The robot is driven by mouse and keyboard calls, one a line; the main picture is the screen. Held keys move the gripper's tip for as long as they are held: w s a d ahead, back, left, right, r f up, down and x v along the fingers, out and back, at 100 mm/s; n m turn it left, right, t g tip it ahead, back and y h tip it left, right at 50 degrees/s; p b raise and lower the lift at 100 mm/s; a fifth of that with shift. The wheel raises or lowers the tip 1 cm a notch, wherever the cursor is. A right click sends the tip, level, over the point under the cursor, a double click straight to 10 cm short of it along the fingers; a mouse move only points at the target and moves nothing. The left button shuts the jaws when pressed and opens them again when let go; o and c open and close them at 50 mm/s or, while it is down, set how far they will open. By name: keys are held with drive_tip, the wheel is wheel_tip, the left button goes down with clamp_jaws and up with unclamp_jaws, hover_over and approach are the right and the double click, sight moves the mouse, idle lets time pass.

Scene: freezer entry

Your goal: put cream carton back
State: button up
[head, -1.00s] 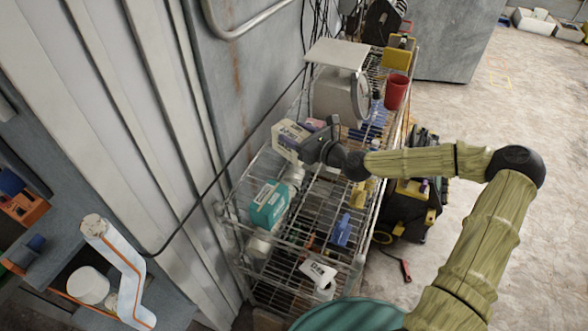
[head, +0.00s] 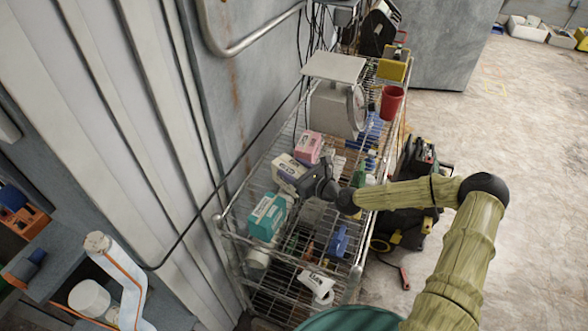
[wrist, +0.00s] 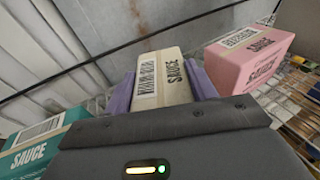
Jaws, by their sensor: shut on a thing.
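The cream carton (head: 288,167), marked SAUCE, is between the two purple fingers of my gripper (head: 293,181). In the wrist view the cream carton (wrist: 163,75) stands up between the fingers (wrist: 162,92), which press on its two sides. It is at the wall side of the wire rack's top shelf, with a teal carton (head: 267,217) on the near side and a pink carton (head: 308,147) on the far side. Its bottom is hidden by my gripper, so I cannot tell whether it touches the shelf.
The wire rack (head: 226,228) stands along the grey wall. A white scale (head: 331,105) is behind the pink carton, with a red cup (head: 391,102) beside it. Blue items and a white bottle (head: 318,287) are on the rack. Open floor lies to the right.

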drive_tip(key=shift+f, duration=0.3)
drive_tip(key=shift+a+f, duration=0.1)
drive_tip(key=shift+f, duration=0.05)
drive_tip(key=o, duration=1.6)
drive_tip(key=shift+c, duration=0.2)
